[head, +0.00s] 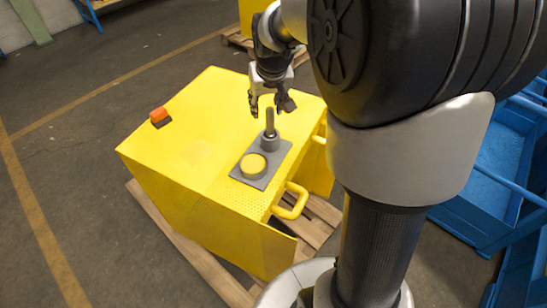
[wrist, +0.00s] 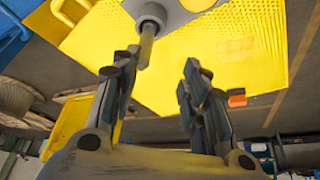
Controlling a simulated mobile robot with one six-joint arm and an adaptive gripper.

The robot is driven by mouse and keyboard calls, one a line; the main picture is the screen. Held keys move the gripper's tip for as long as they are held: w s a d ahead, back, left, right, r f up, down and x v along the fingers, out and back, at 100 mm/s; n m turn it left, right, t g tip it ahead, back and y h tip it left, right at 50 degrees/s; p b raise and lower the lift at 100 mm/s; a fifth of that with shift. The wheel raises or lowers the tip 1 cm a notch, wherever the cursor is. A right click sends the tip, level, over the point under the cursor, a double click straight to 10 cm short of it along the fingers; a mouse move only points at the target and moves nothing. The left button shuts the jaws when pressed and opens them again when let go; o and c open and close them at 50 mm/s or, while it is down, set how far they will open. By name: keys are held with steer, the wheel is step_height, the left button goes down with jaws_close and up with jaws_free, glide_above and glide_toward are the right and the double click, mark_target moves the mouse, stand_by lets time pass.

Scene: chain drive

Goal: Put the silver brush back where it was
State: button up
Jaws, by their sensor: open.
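A grey-silver upright rod (head: 270,122), which looks like the silver brush, stands in a round grey socket (head: 270,143) on a grey plate on top of a yellow case. Its lower end is hidden in the socket. My gripper (head: 269,104) is open and empty, with its fingers pointing down at the rod's top. In the wrist view the rod (wrist: 146,47) rises from the socket (wrist: 151,14) toward the space between my open fingers (wrist: 154,78), nearer the left one. I cannot tell whether the rod's tip touches a finger.
A round yellow disc (head: 253,164) sits on the same grey plate (head: 247,180). A small orange block (head: 159,116) lies at the yellow case's (head: 185,120) left edge. Yellow handles (head: 290,201) stick out on the right side. Blue bins (head: 485,190) stand at the right.

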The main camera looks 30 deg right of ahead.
steer(key=s+a+r+n, duration=0.1)
steer(key=s+a+r, duration=0.25)
steer(key=s, duration=0.35)
steer(key=s+a+r, duration=0.3)
steer(key=s+a, duration=0.2)
steer(key=s, duration=0.1)
steer(key=s+a+n, duration=0.1)
steer(key=s+a, duration=0.1)
steer(key=s, duration=0.5)
steer(key=s+a+f+y, duration=0.1)
steer(key=s+a, duration=0.1)
steer(key=s, duration=0.5)
steer(key=shift+s+f+n, duration=0.15)
steer(key=shift+s+n, duration=0.15)
steer(key=shift+n, duration=0.1)
